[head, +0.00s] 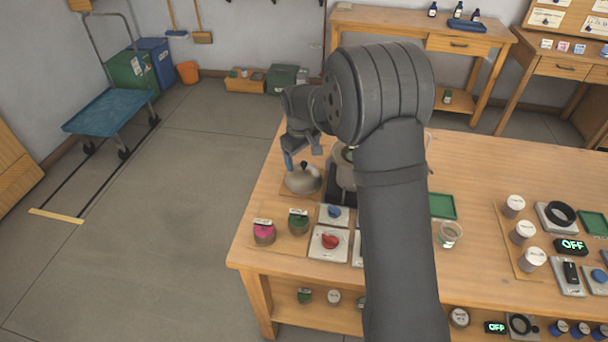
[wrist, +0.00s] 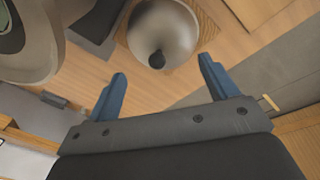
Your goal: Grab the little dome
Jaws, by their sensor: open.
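The little dome (head: 303,180) is a rounded beige-grey metal lid with a dark knob on top. It sits on a small wooden board at the left end of the wooden table. In the wrist view the dome (wrist: 163,32) lies beyond the fingertips, with its dark knob towards my gripper. My gripper (head: 302,158) is just above the dome in the head view. In the wrist view my gripper (wrist: 162,68) has its two blue fingers apart with nothing between them. The dome appears outside the fingers, and I cannot tell whether anything touches.
A larger round metal vessel (wrist: 30,40) stands close beside the dome, partly hidden by my arm in the head view. Jars with pink (head: 264,232) and green (head: 298,222) tops and a red knob panel (head: 329,243) stand in front. Open floor lies left of the table (head: 247,250).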

